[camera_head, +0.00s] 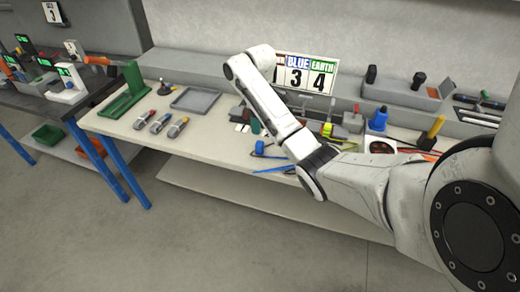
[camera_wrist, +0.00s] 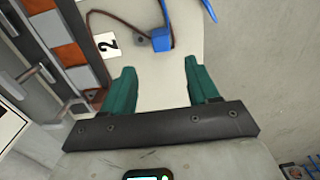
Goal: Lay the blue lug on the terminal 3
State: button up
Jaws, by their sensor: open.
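In the wrist view my gripper (camera_wrist: 159,66) is open, its two green fingers apart with nothing between them. A blue piece (camera_wrist: 162,39), possibly the blue lug, lies on the pale surface just beyond the fingertips, beside a brown cable. In the head view a small blue piece (camera_head: 259,147) lies on the bench by my forearm; I cannot tell whether it is the same one. The number sign (camera_head: 307,74) shows BLUE above 3 and EARTH above 4. Terminal 3 cannot be made out. My forearm hides part of the bench, and the gripper is unclear in the head view.
In the wrist view a label 2 (camera_wrist: 108,45) is beside orange and grey blocks (camera_wrist: 70,53) at the left. On the bench (camera_head: 215,146) are a green stand (camera_head: 128,92), a grey tray (camera_head: 195,100) and several tools.

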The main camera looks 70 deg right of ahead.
aim_at(260, 143)
notch_tip(260, 143, down, 5)
jog(key=b, duration=0.2)
jog(key=shift+b, duration=0.4)
jog(key=shift+s+a+f, duration=0.1)
jog(key=shift+f, duration=2.7)
jog(key=c, duration=1)
